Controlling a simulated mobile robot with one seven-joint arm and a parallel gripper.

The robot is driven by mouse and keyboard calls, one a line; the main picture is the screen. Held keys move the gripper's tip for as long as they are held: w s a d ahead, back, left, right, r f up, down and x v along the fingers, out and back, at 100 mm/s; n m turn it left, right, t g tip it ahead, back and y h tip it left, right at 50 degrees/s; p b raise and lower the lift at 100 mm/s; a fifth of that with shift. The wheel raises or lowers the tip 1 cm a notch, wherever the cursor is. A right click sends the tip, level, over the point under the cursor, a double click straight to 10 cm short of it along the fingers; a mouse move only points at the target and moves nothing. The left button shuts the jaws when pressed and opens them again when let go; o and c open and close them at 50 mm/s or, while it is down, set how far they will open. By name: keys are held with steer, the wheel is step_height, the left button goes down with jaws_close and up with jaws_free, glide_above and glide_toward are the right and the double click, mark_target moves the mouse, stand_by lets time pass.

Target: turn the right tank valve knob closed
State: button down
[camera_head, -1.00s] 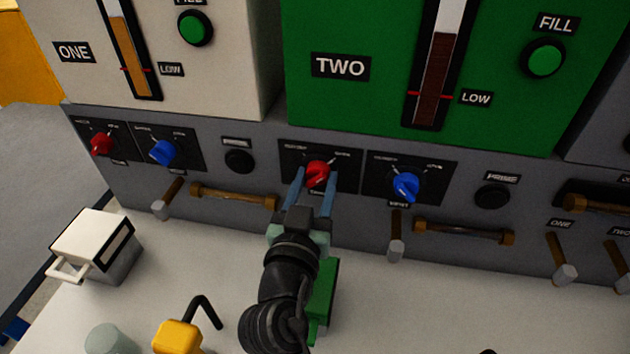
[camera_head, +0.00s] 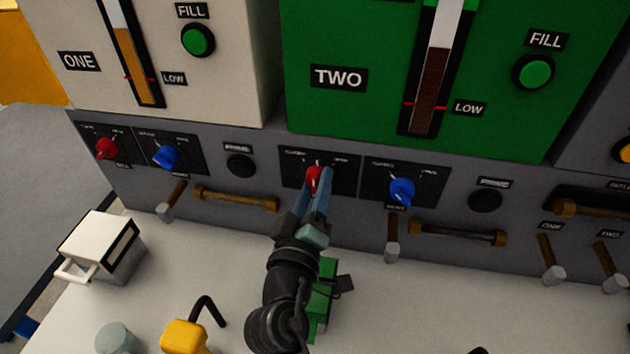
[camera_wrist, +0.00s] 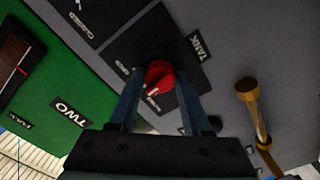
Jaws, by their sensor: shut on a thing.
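The right tank valve knob (camera_head: 311,175) is red and sits on a black plate on the grey panel, below the green tank marked TWO. My gripper (camera_head: 317,184) is at this knob, with its two blue fingers on either side of it and shut on it. In the wrist view the red knob (camera_wrist: 159,74) shows between the fingertips, with a white pointer mark and a TANK label beside it. The fingers hide part of the knob in the head view, and the printed end positions are too small to read surely.
A blue knob (camera_head: 402,190) sits close to the right, with a lever (camera_head: 392,240) below it. Brass handles (camera_head: 237,198) (camera_head: 458,232) stick out on both sides. A green object (camera_head: 325,300) lies beside my arm, and a white box (camera_head: 98,245) stands at left.

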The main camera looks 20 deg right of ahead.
steer(key=n+p, duration=0.2)
steer(key=n, duration=0.2)
steer(key=shift+r, duration=0.1)
steer(key=shift+n+p, duration=0.65)
steer(key=shift+n, duration=1.25)
steer(key=shift+c, duration=1.8)
jaws_free()
steer(key=b+v, duration=0.2)
steer(key=v, duration=1.1)
